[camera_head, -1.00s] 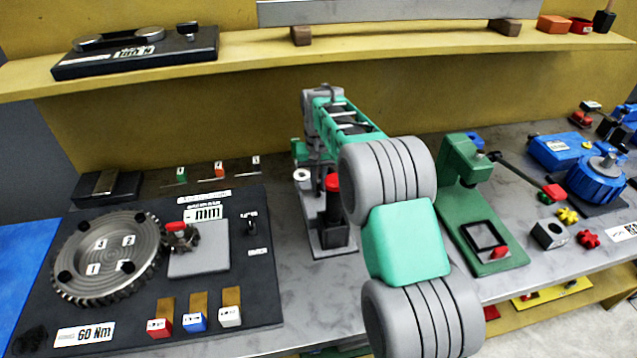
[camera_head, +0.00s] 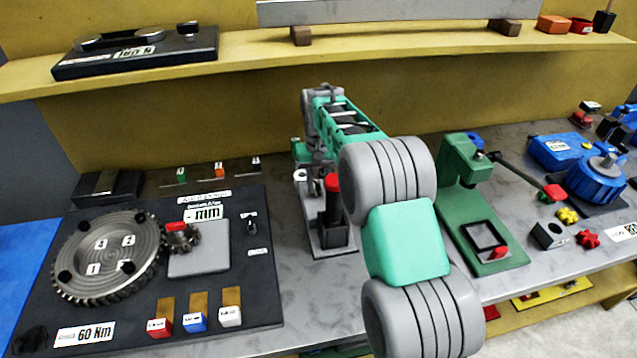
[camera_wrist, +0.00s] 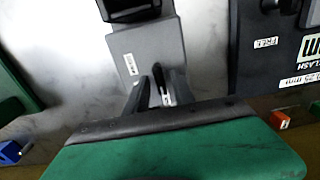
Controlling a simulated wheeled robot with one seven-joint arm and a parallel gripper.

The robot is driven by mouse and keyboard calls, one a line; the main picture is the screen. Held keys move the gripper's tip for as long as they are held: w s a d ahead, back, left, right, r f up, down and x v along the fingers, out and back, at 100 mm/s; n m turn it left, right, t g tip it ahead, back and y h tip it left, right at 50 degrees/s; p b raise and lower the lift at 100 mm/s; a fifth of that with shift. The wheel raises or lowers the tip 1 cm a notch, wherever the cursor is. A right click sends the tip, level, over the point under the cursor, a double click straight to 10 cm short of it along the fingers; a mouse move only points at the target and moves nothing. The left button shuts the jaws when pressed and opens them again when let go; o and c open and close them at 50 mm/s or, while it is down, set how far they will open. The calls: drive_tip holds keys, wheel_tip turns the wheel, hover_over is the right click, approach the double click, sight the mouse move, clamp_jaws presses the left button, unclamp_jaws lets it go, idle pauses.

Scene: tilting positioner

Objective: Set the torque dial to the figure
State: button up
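A white label reading 60 Nm (camera_head: 85,334) lies at the front left of the dark board. I cannot pick out the torque dial for sure. A dark stand with a red top (camera_head: 333,215) stands on a grey base right of the board. My gripper (camera_wrist: 160,82) points at a grey block with a small white label (camera_wrist: 148,52) in the wrist view. Its two dark fingers are close together, with a thin dark piece bearing a pale mark (camera_wrist: 167,98) between them. Whether they grip it is unclear. My arm partly hides the stand area in the head view.
The dark board carries a large gear (camera_head: 105,256), a grey plate (camera_head: 200,256) and several coloured tags. A green press (camera_head: 478,215) stands right of my arm. A black case with a wrench-like tool (camera_head: 135,55) lies on the shelf (camera_head: 400,58).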

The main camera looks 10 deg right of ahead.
sight(318, 186)
drive_tip(key=shift+o, duration=0.2)
wheel_tip(318, 186, up, 8)
drive_tip(key=shift+f+b, duration=0.1)
drive_tip(key=shift+b, duration=0.45)
